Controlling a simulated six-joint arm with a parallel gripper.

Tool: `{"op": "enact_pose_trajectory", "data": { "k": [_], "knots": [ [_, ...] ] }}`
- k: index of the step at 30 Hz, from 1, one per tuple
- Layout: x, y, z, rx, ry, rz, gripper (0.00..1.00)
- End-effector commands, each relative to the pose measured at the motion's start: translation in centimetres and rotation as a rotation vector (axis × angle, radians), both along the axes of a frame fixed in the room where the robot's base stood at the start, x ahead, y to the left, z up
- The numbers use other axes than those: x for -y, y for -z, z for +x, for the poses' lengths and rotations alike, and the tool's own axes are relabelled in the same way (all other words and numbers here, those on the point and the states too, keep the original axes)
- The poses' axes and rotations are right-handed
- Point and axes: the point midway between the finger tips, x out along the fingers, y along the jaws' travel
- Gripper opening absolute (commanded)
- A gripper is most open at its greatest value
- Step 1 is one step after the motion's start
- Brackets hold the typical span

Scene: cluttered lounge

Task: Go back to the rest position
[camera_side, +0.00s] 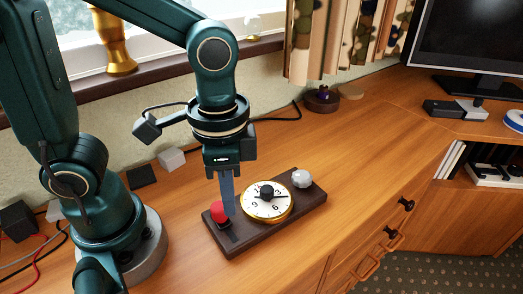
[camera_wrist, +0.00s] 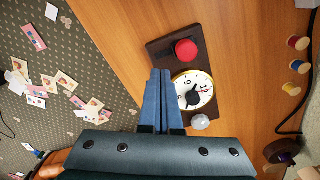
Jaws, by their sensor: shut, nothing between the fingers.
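My gripper (camera_side: 228,207) points straight down with its blue fingers shut and empty. In the side view its tips are in front of the right edge of a red button (camera_side: 220,212), at the left end of a dark wooden board (camera_side: 303,206). In the wrist view the shut fingers (camera_wrist: 161,72) lie over the board (camera_wrist: 157,48), left of the gold-rimmed clock dial (camera_wrist: 207,86) and below the red button (camera_wrist: 186,52). I cannot tell whether the tips touch the board. A white-grey knob (camera_side: 302,178) sits at the board's right end.
The wooden desk (camera_side: 350,130) is clear right of the board. A monitor (camera_side: 470,40) stands at the back right. A dark block (camera_side: 142,176) and a grey block (camera_side: 171,159) are near the wall. A gold vase (camera_side: 116,40) stands on the sill. Cards (camera_wrist: 92,105) lie on the carpet.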

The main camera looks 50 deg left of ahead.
Motion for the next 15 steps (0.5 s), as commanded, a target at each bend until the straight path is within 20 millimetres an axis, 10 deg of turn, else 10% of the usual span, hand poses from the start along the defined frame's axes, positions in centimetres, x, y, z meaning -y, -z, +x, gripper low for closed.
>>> {"op": "enact_pose_trajectory", "data": {
  "k": [15],
  "knots": [
    [0.0,-1.4,0.0,0.0,0.0,0.0,0.0]
  ]
}}
